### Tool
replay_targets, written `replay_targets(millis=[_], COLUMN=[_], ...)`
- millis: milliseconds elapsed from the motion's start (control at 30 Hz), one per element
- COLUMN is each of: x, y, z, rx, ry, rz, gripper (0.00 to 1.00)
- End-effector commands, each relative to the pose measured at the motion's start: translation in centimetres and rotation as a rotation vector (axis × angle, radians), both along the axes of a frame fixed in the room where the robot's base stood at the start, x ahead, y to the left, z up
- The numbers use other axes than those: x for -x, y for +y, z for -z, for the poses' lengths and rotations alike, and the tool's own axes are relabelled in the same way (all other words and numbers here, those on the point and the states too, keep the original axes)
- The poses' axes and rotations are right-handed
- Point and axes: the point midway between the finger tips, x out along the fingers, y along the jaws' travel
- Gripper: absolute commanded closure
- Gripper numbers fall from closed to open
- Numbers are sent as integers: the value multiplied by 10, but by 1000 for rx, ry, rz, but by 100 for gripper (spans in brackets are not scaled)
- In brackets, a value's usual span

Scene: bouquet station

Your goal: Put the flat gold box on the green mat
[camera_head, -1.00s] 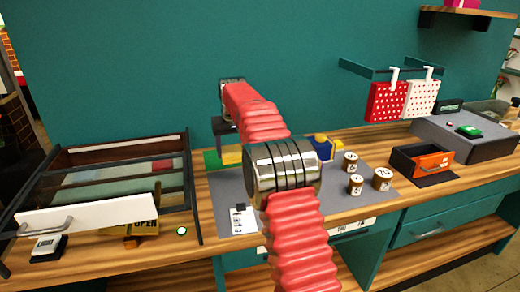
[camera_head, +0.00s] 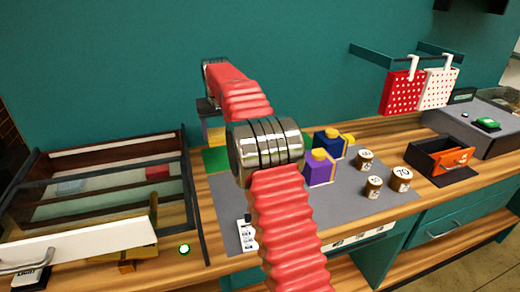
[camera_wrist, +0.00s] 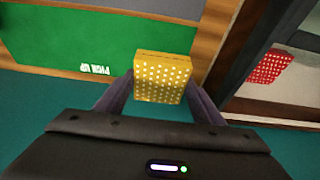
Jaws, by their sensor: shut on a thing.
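The flat gold box (camera_wrist: 162,77), dotted with pale spots, sits between the two fingers of my gripper (camera_wrist: 160,90) in the wrist view. My gripper is shut on it. The green mat (camera_wrist: 60,45), marked "PICK UP", lies at the left of that view, and the box overlaps its right edge and the wood beside it. In the head view the gold box (camera_head: 216,134) shows partly behind my arm, above the green mat (camera_head: 214,161). My arm hides much of the mat, and I cannot tell the gap between box and mat.
A glass-topped case (camera_head: 110,190) stands left of the mat. A purple box (camera_head: 319,170), a blue box (camera_head: 328,142) and several numbered round pieces (camera_head: 374,187) stand on the grey mat (camera_head: 345,205). An orange-fronted tray (camera_head: 452,160) is at right.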

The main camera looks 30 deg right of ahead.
Motion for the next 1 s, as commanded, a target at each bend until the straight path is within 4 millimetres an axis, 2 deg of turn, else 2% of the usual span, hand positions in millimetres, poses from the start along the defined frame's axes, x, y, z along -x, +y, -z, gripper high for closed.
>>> replay_targets(millis=[300,467,700,1000], x=[1,2,1,1], y=[-6,-6,-7,-7], z=[3,21,58,63], rx=[1,0,0,0], ry=[0,3,2,0], rz=[9,9,9,9], gripper=[64,64,64,64])
